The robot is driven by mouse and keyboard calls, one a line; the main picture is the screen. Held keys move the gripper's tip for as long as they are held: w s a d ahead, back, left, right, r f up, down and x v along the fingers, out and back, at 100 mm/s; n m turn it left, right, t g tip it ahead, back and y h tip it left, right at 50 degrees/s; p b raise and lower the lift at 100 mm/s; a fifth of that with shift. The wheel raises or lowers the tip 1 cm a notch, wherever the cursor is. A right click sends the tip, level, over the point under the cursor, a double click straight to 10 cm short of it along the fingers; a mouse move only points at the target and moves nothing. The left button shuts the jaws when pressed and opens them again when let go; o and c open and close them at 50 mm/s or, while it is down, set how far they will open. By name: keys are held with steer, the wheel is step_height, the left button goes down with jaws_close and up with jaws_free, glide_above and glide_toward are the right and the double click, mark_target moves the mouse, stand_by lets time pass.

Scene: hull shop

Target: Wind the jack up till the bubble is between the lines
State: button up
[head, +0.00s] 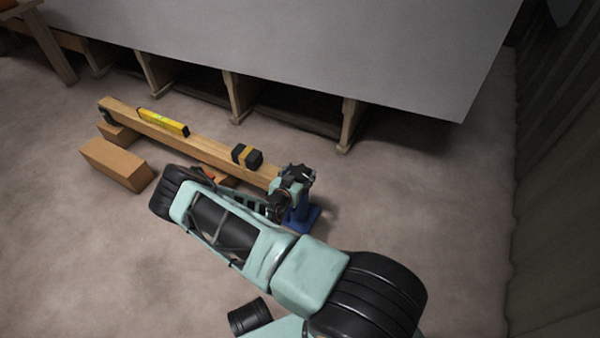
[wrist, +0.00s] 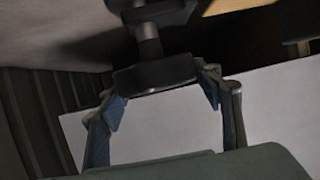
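The blue jack (head: 303,217) stands on the floor under the right end of a wooden beam (head: 213,153). A black star-shaped knob (head: 299,172) tops it. My gripper (head: 279,190) is at this knob, partly hidden by my own arm. In the wrist view, the fingers of my gripper (wrist: 157,84) stand apart, with the dark knob (wrist: 155,74) between their tips; both tips appear to touch its sides. A yellow level (head: 163,121) lies along the beam's left half. Its bubble and lines are too small to read.
A black block with a yellow band (head: 246,156) sits on the beam. A wooden block (head: 116,163) lies on the floor near the beam's left end. A large grey panel (head: 290,45) on wooden supports (head: 238,97) overhangs behind. The floor at the left front is clear.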

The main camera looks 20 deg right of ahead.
steer(key=c, duration=0.5)
steer(key=shift+s+d+n+t+y+p, duration=0.1)
steer(key=shift+s+n+t+y+p, duration=0.1)
steer(key=shift+n+t+y+p, duration=0.5)
steer(key=shift+r+n+y+p, duration=0.1)
steer(key=shift+n+y+p, duration=0.25)
steer(key=shift+p, duration=0.5)
steer(key=shift+d+n+t+y+p, duration=0.1)
steer(key=shift+n+t+y+p, duration=0.5)
steer(key=shift+n+y+p, duration=0.4)
steer(key=shift+f+n+t+y+p, duration=0.2)
steer(key=shift+n+t+y+p, duration=0.35)
steer(key=shift+n+y, duration=1.1)
